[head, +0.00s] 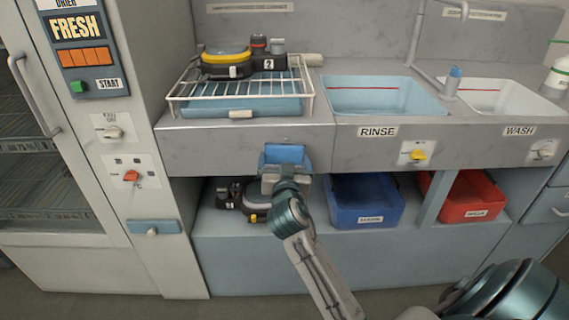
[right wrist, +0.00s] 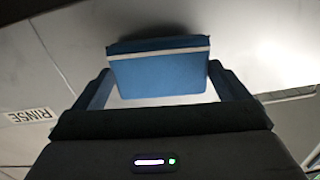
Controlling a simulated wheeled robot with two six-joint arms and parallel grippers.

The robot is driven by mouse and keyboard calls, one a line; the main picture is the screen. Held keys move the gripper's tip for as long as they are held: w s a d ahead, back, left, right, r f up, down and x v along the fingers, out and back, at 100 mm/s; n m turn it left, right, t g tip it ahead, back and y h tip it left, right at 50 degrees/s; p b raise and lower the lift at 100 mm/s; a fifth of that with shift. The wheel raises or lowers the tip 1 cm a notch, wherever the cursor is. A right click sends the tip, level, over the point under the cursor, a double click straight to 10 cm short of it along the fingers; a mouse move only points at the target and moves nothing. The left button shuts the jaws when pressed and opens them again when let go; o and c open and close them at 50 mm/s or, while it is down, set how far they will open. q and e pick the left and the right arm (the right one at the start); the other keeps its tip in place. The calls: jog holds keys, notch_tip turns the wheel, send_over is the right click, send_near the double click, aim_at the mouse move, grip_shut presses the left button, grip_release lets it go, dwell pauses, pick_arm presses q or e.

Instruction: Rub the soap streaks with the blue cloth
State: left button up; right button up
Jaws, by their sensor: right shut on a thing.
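The blue cloth (head: 285,153) looks like a folded pad and is held up against or just in front of the grey counter's front face, left of the RINSE label. My right gripper (head: 286,172) is shut on it from below. In the right wrist view the blue cloth (right wrist: 160,72), with a pale stripe across it, sits between the two fingers of my right gripper (right wrist: 158,88). I cannot make out soap streaks in either view; the cloth and gripper hide part of the counter front. My left gripper is not in view.
A wire rack (head: 240,88) with a breathing set (head: 230,62) stands on the counter above. The rinse basin (head: 375,95) and wash basin (head: 490,95) are to the right. Below are another set (head: 232,197), a blue bin (head: 368,212) and a red bin (head: 468,204). A dryer cabinet (head: 85,150) stands left.

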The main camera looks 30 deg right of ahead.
aim_at(300, 158)
jog(key=shift+w+d, duration=0.25)
jog(key=shift+w, duration=0.1)
jog(key=shift+s+d, duration=0.55)
jog(key=shift+d, duration=0.3)
jog(key=shift+s+d, duration=0.5)
jog(key=shift+d, duration=0.35)
jog(key=shift+w+a+r+b, duration=0.1)
jog(key=shift+w+a+b, duration=0.05)
jog(key=shift+w+a, duration=0.55)
jog(key=shift+w+a+r+b, duration=0.15)
jog(key=shift+w+a, duration=0.25)
jog(key=shift+a, duration=0.5)
jog(key=shift+f, duration=0.1)
jog(key=shift+s+a+f, duration=0.25)
jog(key=shift+s+a, duration=0.15)
jog(key=shift+a, duration=0.1)
jog(key=shift+v, duration=2.3)
